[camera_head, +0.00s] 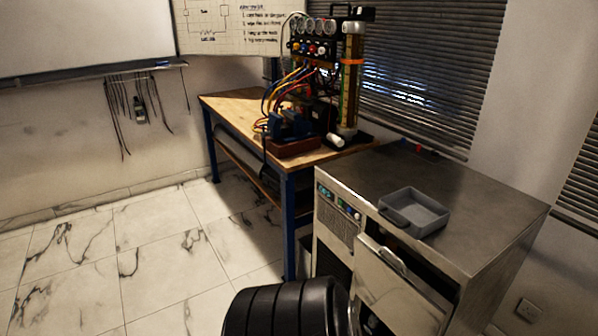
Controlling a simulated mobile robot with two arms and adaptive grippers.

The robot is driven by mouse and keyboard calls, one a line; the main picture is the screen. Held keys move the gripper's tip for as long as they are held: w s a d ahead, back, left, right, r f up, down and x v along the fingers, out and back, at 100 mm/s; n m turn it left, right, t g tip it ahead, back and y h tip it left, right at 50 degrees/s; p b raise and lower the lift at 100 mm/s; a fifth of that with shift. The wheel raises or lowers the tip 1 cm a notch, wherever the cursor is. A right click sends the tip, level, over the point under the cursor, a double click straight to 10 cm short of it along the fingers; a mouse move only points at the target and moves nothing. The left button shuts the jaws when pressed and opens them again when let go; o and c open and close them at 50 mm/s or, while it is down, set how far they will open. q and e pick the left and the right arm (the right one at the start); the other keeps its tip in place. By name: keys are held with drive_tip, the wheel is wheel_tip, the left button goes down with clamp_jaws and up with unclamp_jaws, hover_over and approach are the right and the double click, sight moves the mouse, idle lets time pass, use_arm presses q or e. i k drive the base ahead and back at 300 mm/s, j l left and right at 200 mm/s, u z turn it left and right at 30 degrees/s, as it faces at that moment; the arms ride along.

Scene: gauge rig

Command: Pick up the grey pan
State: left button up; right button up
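The grey pan (428,226) is a shallow, square-cornered open tray. It sits upright on the metal top of a cabinet (480,208), close to the front left edge. A darker handle-like part (394,217) shows at its left side. The inside of the pan looks empty.
A metal front panel with a handle (400,285) stands out at an angle from the cabinet below the pan. A wooden bench (235,108) with a gauge rig (318,65) and cables stands behind. Marble-look floor (165,250) at left is clear.

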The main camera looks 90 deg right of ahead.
sight(413, 212)
drive_tip(key=i+z, duration=0.5)
drive_tip(key=i+j+z, duration=0.2)
drive_tip(key=i+z, duration=0.25)
drive_tip(key=i+l+z, duration=0.25)
drive_tip(key=z, duration=0.2)
drive_tip(key=i+l+z, duration=0.1)
drive_tip(key=i+z, duration=0.15)
drive_tip(key=z, duration=0.2)
drive_tip(key=i+z, duration=0.3)
drive_tip(key=z, duration=0.15)
drive_tip(key=i+z, duration=0.4)
drive_tip(key=i+j+z, duration=0.15)
drive_tip(key=z, duration=0.3)
drive_tip(key=i+j+z, duration=0.25)
drive_tip(key=z, duration=0.2)
